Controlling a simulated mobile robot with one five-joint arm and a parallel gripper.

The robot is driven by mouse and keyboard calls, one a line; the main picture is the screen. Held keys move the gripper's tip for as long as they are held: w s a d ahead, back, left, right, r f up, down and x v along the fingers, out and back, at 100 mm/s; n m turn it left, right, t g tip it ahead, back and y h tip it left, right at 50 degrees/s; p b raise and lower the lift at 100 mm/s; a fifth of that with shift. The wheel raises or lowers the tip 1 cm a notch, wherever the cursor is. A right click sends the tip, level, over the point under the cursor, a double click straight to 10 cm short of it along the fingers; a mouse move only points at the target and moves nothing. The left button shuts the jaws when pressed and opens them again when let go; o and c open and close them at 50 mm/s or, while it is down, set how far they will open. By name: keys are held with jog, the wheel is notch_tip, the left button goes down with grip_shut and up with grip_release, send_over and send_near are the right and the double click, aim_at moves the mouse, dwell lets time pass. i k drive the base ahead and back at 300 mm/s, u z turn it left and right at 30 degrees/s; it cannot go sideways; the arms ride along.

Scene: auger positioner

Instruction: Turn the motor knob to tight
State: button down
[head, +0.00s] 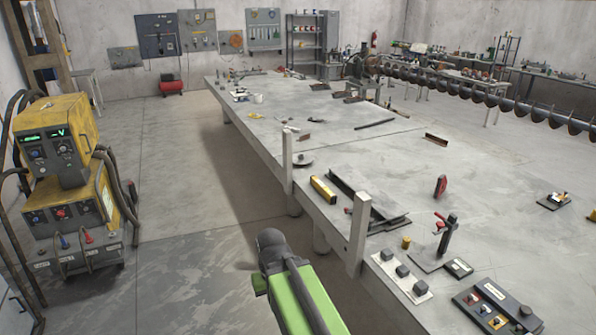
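Which knob is the motor knob, and any "tight" mark, cannot be read from here. A pale panel (396,279) with three dark grey block-shaped knobs (402,271) lies on the near edge of the long grey table (330,120). A dark control box (524,312) with small coloured knobs lies at the lower right. My green arm (300,298) rises from the bottom middle to a dark rounded joint, left of the table edge and apart from both panels. My gripper's fingers do not show.
Upright posts (358,233) stand along the table edge near the pale panel. A clamp with a red handle (447,235) stands behind it. A yellow welding machine (60,150) stands at the left. The floor (190,250) between it and the table is clear.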

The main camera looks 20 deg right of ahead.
aim_at(525, 311)
jog(key=u, duration=0.6)
jog(key=k, duration=0.1)
jog(key=z, duration=2.7)
jog(key=i, duration=0.55)
jog(key=z, duration=0.2)
jog(key=k, duration=0.55)
jog(key=u, duration=0.1)
